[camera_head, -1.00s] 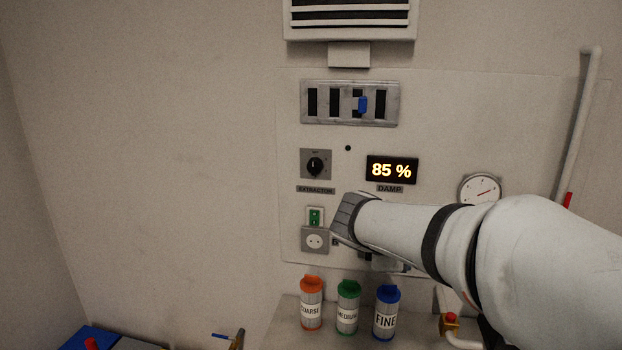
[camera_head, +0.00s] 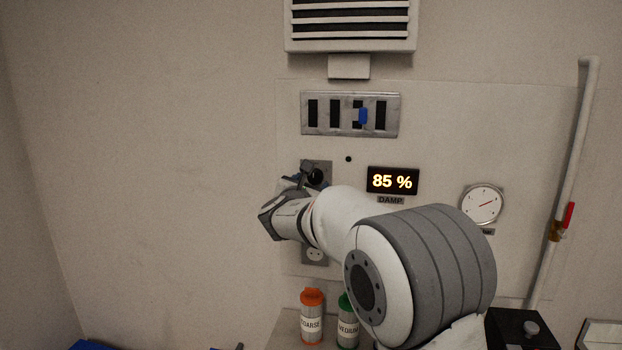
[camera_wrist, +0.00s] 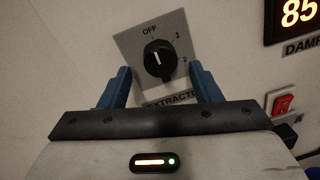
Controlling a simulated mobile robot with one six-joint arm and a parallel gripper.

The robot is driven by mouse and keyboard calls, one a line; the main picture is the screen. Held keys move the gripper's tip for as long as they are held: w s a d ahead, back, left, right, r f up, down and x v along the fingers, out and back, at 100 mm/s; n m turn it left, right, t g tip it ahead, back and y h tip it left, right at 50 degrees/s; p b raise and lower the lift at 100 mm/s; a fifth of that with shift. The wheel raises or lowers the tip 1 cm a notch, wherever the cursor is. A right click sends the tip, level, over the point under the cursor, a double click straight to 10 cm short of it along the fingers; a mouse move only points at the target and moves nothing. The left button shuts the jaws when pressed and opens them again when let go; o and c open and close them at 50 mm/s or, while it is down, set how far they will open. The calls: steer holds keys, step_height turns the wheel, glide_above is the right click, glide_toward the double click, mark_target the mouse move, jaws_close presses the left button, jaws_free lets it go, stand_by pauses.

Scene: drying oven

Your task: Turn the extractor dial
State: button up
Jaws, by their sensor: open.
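The extractor dial (camera_wrist: 159,60) is a black round knob with a white pointer mark on a grey plate marked OFF, 1 and 2. Its pointer is towards OFF. In the head view the dial (camera_head: 316,176) is partly hidden by my gripper. My gripper (camera_wrist: 162,88) is open, with one blue finger to the left and one to the right of the dial in the wrist picture. The fingers look apart from the knob; their exact depth to it cannot be told. In the head view my gripper (camera_head: 298,182) is at the panel just left of the dial.
The DAMP display (camera_head: 393,181) reads 85 % right of the dial. A red switch (camera_wrist: 284,104) is at the lower right in the wrist view. A slotted plate with a blue tab (camera_head: 363,116) is above. Orange (camera_head: 312,318) and green (camera_head: 347,325) capped canisters stand below.

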steer(key=shift+x, duration=1.05)
steer(key=shift+c, duration=0.4)
steer(key=c, duration=0.9)
